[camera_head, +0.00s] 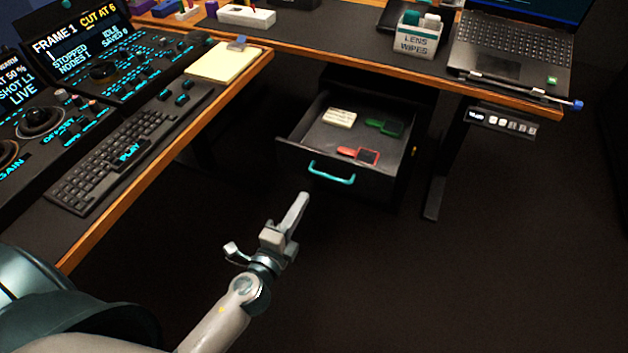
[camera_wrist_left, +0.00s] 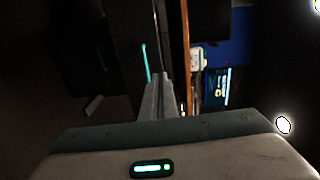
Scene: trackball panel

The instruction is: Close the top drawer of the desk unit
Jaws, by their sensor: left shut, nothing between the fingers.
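The top drawer (camera_head: 345,187) of the dark desk unit stands pulled out under the desk, with a teal handle (camera_head: 331,174) on its front. Inside lie a red item (camera_head: 360,154), a green item (camera_head: 385,126) and a pale block (camera_head: 339,117). My left gripper (camera_head: 302,197) is shut and empty, in front of the drawer and just below and left of the handle in the head view. It does not appear to hold the handle. In the left wrist view the shut fingers (camera_wrist_left: 158,84) point toward the teal handle (camera_wrist_left: 145,63). My right gripper is out of view.
The desk edge (camera_head: 440,84) runs above the drawer. A desk leg (camera_head: 447,165) stands to its right. A keyboard (camera_head: 130,145) and control panels (camera_head: 100,70) lie on the left desk wing. A laptop (camera_head: 512,50) and lens wipes box (camera_head: 420,38) stand on top. The floor in front is clear.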

